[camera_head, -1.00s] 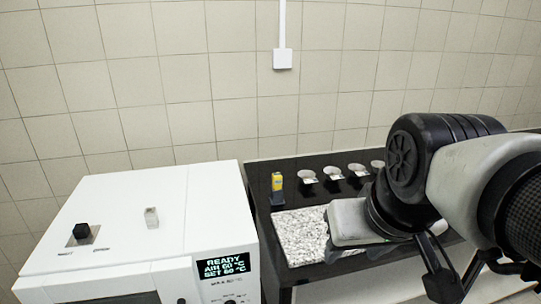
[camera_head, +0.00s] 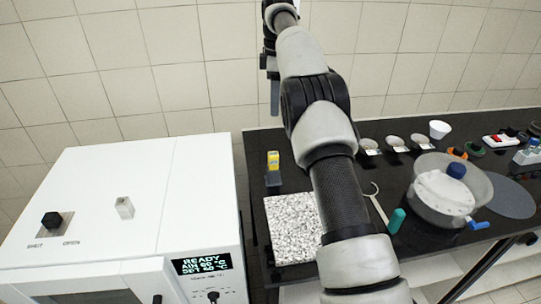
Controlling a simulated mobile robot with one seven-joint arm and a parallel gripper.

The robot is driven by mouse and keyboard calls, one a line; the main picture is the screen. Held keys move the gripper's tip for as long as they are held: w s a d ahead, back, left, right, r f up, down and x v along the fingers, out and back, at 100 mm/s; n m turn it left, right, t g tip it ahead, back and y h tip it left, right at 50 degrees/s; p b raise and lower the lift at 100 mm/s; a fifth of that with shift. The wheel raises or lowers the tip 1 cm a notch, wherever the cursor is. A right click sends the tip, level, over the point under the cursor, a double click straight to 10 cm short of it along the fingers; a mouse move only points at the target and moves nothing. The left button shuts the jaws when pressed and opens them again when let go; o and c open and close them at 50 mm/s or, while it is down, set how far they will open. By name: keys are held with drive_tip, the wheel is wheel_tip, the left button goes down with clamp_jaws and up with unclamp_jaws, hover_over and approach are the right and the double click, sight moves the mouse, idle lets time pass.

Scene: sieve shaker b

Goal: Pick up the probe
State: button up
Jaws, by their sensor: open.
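A small yellow and dark upright device (camera_head: 273,160), which looks like the probe, stands in a dark holder (camera_head: 274,181) at the left end of the black bench. I cannot read its details. My gripper (camera_head: 275,97) is high above it in the picture, in front of the tiled wall, with its dark fingers pointing down. It is open and apart from the yellow device. My arm hides part of the gripper.
A white oven (camera_head: 125,185) stands left of the black bench (camera_head: 395,262). A speckled slab (camera_head: 290,230) lies in front of the holder. Small pale dishes (camera_head: 395,141), a clear bowl (camera_head: 425,205) and a green-handled tool (camera_head: 396,221) are right of my arm.

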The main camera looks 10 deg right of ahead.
drive_tip(key=n, duration=0.2)
hover_over(273, 154)
wheel_tip(273, 154, down, 6)
drive_tip(key=shift+g, duration=0.3)
wheel_tip(273, 154, down, 11)
drive_tip(key=b, duration=0.3)
drive_tip(key=shift+w+a+b, duration=0.1)
drive_tip(key=shift+b, duration=0.2)
drive_tip(key=shift+d+f, duration=0.2)
drive_tip(key=shift+f, duration=2.55)
drive_tip(key=c, duration=1.1)
drive_tip(key=shift+r, duration=0.1)
drive_tip(key=shift+c, duration=0.2)
